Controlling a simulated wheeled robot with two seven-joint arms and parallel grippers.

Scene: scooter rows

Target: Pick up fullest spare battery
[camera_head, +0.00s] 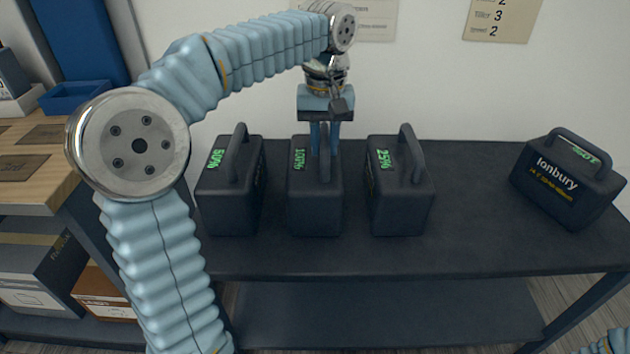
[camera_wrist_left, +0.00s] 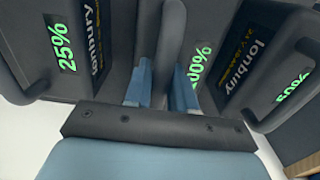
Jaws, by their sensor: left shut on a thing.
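Several dark spare batteries with top handles and green readouts stand on the dark table (camera_head: 470,240). The middle one, the 100% battery (camera_head: 315,205), is between the 50% battery (camera_head: 228,205) and the 25% battery (camera_head: 402,205). My left gripper (camera_head: 324,145) reaches down from above and is shut on the handle of the 100% battery. The left wrist view shows its blue fingers (camera_wrist_left: 162,85) on both sides of that handle (camera_wrist_left: 168,50). The battery appears to stand on the table. My right gripper is not in view; only a bit of blue arm shows at bottom right.
Another Ionbury battery (camera_head: 567,180) stands turned at the table's right end; its readout is hard to read. Free tabletop lies between it and the 25% battery. A wooden bench (camera_head: 75,195) with a blue bin (camera_head: 75,97) is at left. A white wall is behind.

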